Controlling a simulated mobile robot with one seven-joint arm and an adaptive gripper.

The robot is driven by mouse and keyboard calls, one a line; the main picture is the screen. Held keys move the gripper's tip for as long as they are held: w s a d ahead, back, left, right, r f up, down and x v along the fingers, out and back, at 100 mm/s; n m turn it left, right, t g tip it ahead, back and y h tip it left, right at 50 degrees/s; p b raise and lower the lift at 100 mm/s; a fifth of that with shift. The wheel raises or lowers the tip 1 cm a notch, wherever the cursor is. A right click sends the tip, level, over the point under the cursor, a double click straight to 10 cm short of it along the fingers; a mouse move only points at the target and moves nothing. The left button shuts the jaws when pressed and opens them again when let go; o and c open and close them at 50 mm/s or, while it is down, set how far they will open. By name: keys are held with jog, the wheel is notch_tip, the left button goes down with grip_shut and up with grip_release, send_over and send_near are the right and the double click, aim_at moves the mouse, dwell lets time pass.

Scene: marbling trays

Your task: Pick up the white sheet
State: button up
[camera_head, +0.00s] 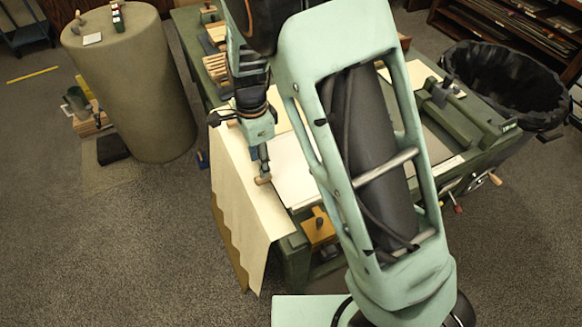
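A pale white sheet (294,178) lies flat on the green table, partly covered by my arm. A larger cream sheet (247,203) lies to its left and hangs down over the table's near left side. My gripper (263,179) points down at the boundary between the two sheets, by the white sheet's left edge. A small tan piece shows at its tip; I cannot tell whether it is part of the gripper. The fingers are too small and overlapped to show whether they are open or shut, or whether they touch a sheet.
The green table (294,258) has a press-like machine (470,120) at its right end. A black-lined bin (497,80) stands behind it. A large tan cylinder (135,90) with small items on top stands at left. Carpet (110,250) is clear at front left.

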aim_at(290, 177)
jog(key=f, duration=0.5)
jog(key=shift+s+d, duration=0.1)
jog(key=shift+d, duration=0.25)
jog(key=c, duration=0.9)
